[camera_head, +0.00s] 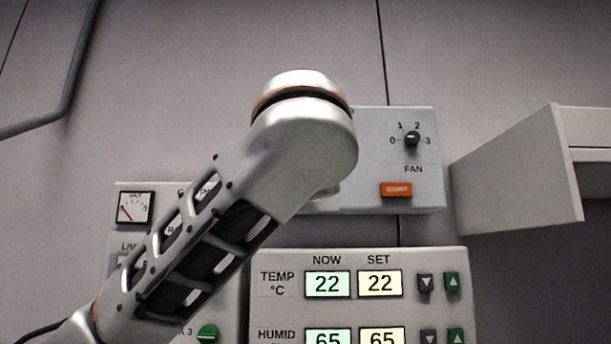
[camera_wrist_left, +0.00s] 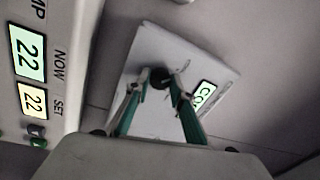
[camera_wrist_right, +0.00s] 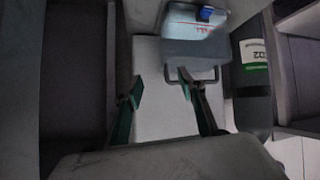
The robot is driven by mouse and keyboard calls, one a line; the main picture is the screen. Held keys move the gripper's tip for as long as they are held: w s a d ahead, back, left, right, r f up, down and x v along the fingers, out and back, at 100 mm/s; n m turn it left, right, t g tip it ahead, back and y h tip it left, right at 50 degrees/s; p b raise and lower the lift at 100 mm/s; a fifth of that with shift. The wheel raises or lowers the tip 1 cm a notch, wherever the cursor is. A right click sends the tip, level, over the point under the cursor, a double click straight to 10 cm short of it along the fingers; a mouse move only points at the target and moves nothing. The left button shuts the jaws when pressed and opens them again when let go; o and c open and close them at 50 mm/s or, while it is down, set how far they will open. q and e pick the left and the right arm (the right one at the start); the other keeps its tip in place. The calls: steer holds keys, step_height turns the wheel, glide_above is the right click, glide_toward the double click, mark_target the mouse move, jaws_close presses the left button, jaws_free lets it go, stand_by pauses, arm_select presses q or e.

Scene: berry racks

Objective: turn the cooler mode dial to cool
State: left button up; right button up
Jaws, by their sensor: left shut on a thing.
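The cooler panel (camera_head: 425,180) is a light grey box on the wall in the head view, with its left part hidden behind my left arm. My left gripper (camera_wrist_left: 161,84) is shut on the dark mode dial (camera_wrist_left: 159,77) of the panel in the left wrist view, one green finger on each side. A lit display (camera_wrist_left: 203,94) beside the dial shows letters starting with "CO"; the rest is hard to read. The dial's pointer cannot be made out. My right gripper (camera_wrist_right: 160,84) is open and empty in the right wrist view; it is out of the head view.
A fan dial (camera_head: 412,139) and an orange button (camera_head: 396,189) are on the cooler panel. Below is a temperature and humidity panel (camera_head: 370,262). An open cabinet door (camera_head: 520,175) juts out at right. A clear container (camera_wrist_right: 195,45) stands beyond my right gripper.

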arm_select(q)
steer(key=shift+n, duration=0.5)
steer(key=shift+f, duration=0.1)
steer(key=o, duration=1.1)
steer(key=shift+o, duration=0.2)
